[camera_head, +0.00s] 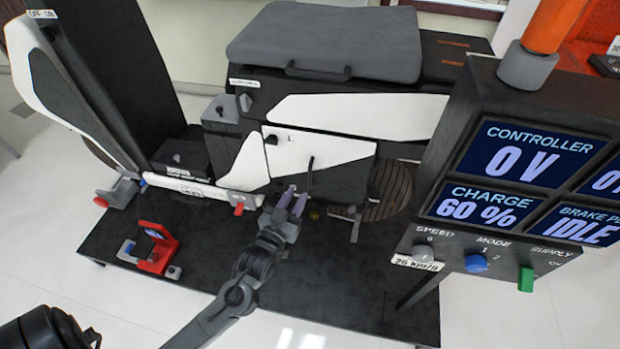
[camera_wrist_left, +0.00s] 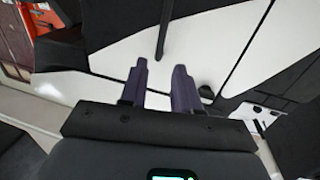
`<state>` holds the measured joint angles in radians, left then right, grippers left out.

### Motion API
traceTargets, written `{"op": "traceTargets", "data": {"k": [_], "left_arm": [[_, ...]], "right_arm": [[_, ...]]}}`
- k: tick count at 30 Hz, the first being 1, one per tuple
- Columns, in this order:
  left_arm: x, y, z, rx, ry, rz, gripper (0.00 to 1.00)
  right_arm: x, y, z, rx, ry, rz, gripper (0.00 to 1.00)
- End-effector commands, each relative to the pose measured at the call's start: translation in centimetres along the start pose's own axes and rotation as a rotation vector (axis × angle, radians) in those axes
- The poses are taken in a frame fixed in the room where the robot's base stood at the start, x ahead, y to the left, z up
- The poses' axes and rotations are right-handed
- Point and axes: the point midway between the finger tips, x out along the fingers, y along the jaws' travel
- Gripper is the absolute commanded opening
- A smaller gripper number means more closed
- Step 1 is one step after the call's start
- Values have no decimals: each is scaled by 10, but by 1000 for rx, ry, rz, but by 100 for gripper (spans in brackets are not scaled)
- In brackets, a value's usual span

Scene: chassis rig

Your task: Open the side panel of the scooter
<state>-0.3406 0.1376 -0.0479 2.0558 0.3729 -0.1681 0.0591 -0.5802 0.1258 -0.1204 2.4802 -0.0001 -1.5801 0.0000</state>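The scooter's white side panel (camera_head: 325,151) is set in the dark body below the seat and looks closed. A thin black handle (camera_head: 310,172) stands out from its lower middle; in the left wrist view the handle (camera_wrist_left: 164,30) runs down the white panel (camera_wrist_left: 205,35), above my fingertips. A small dark knob (camera_head: 271,139) sits at the panel's upper left. My left gripper (camera_head: 292,200) is just below the handle, its two purple fingers apart and empty. The left gripper (camera_wrist_left: 160,78) also shows in its wrist view, with a gap between the fingers. My right gripper is not in view.
A grey seat (camera_head: 330,42) tops the scooter. A control console (camera_head: 520,165) with screens and knobs stands at the right front. A red clamp-like fixture (camera_head: 157,247) sits on the black platform (camera_head: 225,255) at the left. The platform's middle is mostly clear.

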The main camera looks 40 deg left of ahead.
Motion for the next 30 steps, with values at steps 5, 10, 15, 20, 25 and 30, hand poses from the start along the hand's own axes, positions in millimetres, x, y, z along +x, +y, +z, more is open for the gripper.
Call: {"op": "traceTargets", "data": {"k": [5, 10, 15, 20, 25, 30], "left_arm": [[26, 0, 1, 0, 5, -1, 31], [54, 0, 2, 1, 3, 0, 31], [78, 0, 1, 0, 3, -1, 31], [92, 0, 0, 1, 2, 1, 31], [98, 0, 0, 0, 0, 0, 31], [98, 0, -1, 0, 0, 0, 31]], "right_arm": [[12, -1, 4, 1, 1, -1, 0], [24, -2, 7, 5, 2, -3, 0], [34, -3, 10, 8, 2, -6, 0], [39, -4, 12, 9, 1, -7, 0], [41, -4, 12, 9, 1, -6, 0], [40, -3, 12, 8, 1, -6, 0]]}}
